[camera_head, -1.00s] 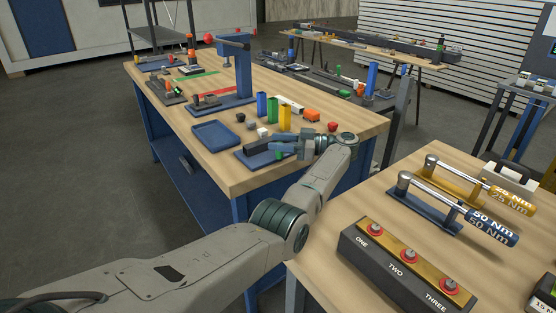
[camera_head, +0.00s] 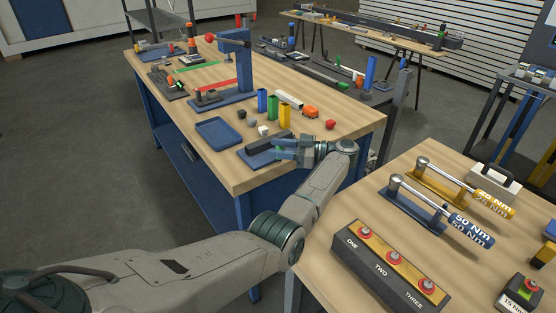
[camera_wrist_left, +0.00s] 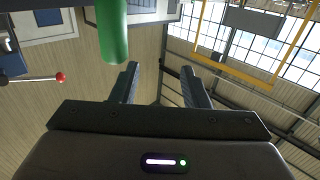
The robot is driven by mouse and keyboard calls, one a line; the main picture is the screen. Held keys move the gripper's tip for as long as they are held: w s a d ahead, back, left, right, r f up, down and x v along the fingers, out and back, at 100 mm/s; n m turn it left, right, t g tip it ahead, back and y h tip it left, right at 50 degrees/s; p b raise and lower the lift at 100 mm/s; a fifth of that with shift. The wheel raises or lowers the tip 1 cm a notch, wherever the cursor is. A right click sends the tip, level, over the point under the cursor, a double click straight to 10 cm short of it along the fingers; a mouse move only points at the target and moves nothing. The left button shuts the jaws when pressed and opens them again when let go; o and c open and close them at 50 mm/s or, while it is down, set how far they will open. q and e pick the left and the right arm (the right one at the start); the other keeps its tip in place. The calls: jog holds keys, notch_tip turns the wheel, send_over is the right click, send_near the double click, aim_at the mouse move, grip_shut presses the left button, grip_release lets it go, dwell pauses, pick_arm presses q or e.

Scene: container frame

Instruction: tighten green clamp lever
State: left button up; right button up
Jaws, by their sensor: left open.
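A green cylinder, probably the clamp lever's handle (camera_wrist_left: 113,35), hangs at the top of the left wrist view. It lies just beyond and left of my left gripper (camera_wrist_left: 160,68), not between its fingers. The gripper's two dark fingers are spread with nothing between them. In the head view my left gripper (camera_head: 283,150) reaches over the front of the workbench, beside a dark block (camera_head: 266,142) on a blue base (camera_head: 249,154). The lever cannot be made out clearly there, as the gripper covers part of that spot. My right gripper is not in view.
A blue post frame (camera_head: 236,70) rises behind. The right bench holds torque wrenches (camera_head: 440,210) and a three-button box (camera_head: 385,268).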

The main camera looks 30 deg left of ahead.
pick_arm(q)
jog(key=s+d+r+p, duration=0.1)
jog(key=s+d+p, duration=0.4)
jog(key=s+p, duration=0.4)
jog(key=shift+s+p, duration=0.4)
jog(key=shift+s, duration=0.35)
jog(key=shift+c, duration=0.2)
